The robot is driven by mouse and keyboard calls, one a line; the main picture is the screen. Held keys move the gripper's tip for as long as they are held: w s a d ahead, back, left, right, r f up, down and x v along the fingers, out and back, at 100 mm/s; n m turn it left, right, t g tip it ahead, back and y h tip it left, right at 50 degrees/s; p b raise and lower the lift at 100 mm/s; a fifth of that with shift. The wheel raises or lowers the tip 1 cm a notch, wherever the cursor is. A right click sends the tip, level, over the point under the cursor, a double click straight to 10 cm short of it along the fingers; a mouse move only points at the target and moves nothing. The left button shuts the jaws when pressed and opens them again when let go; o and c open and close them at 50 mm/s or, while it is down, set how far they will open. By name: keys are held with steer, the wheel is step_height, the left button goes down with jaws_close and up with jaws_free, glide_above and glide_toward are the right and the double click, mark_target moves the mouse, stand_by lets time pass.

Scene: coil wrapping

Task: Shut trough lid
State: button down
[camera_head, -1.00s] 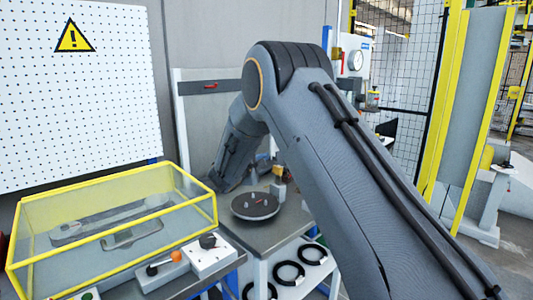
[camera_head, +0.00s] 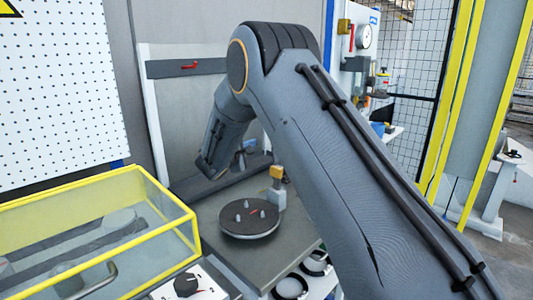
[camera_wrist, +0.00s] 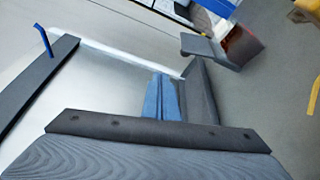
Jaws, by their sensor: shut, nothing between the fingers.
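A clear box with a yellow frame (camera_head: 160,258) stands at the lower left of the head view, partly cut off by the picture edge. It seems to be the trough with its lid, but I cannot tell whether the lid is up or down. A bent metal handle (camera_head: 98,282) shows through its clear side. My gripper (camera_wrist: 160,76) shows in the wrist view as two blue fingers close together, shut and empty. In the head view it is hidden behind my arm. The wrist view shows a pale panel behind the fingers, not clearly recognisable.
A round dark turntable (camera_head: 249,221) with small pegs sits on the grey bench, right of the box. A control box with a black knob (camera_head: 187,285) stands in front of it. A mesh fence (camera_head: 417,70) stands behind.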

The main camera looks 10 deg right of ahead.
steer(key=w+f+b, duration=0.3)
steer(key=f+b, duration=0.3)
steer(key=f, duration=0.1)
steer(key=r+p+x, duration=0.1)
steer(key=p+x, duration=0.1)
steer(key=x, duration=0.8)
steer(key=s+d, duration=0.1)
steer(key=s+d+p, duration=0.1)
steer(key=s, duration=0.1)
steer(key=shift+d+r+p, duration=0.2)
steer(key=shift+d+p, duration=0.1)
steer(key=shift+s+r+b, duration=0.1)
steer(key=shift+s+b, duration=0.05)
steer(key=shift+b, duration=0.35)
steer(key=s+d+b, duration=0.1)
steer(key=b, duration=0.3)
steer(key=s+d+r+b, duration=0.1)
steer(key=b, duration=0.3)
steer(key=s+d+b, duration=0.1)
steer(key=s+b, duration=0.1)
steer(key=b, duration=0.2)
steer(key=shift+r, duration=0.3)
steer(key=shift+r, duration=0.1)
